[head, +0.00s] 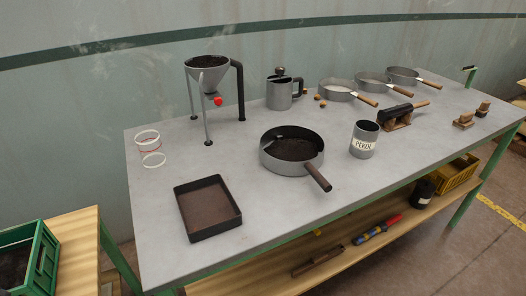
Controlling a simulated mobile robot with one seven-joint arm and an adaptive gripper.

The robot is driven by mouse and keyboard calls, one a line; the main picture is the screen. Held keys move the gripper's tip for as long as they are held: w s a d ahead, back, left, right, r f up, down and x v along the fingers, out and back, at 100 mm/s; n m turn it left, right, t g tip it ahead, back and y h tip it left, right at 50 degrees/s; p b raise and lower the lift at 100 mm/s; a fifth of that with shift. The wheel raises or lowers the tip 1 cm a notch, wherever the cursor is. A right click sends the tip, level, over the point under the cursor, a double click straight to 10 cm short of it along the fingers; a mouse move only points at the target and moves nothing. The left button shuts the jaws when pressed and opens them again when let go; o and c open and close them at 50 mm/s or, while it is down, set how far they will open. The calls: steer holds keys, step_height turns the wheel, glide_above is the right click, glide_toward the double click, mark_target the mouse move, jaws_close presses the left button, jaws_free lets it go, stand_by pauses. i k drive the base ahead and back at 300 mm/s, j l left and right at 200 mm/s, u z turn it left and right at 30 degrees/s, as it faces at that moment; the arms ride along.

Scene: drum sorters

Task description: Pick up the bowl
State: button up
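No plain bowl stands out in the head view. At the left of the grey table (258,213) is a pale, see-through round vessel with white rings (153,161), which could be a bowl; I cannot tell whether it is one piece or two. A round grey pan (267,164) with dark contents and a brown handle stands near the table's middle. A grey funnel-shaped hopper (206,78) with dark contents stands on legs behind it. My gripper is not in view.
A square dark tray (238,222) lies front left. A green crate (43,262) sits lower left.

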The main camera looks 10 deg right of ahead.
mark_target(288, 150)
steer(key=k+l+u, duration=0.1)
steer(key=l+u, duration=0.35)
steer(key=l, duration=1.4)
steer(key=k+l+u, duration=0.1)
steer(key=l, duration=0.6)
steer(key=k+l, duration=0.1)
steer(key=l, duration=0.55)
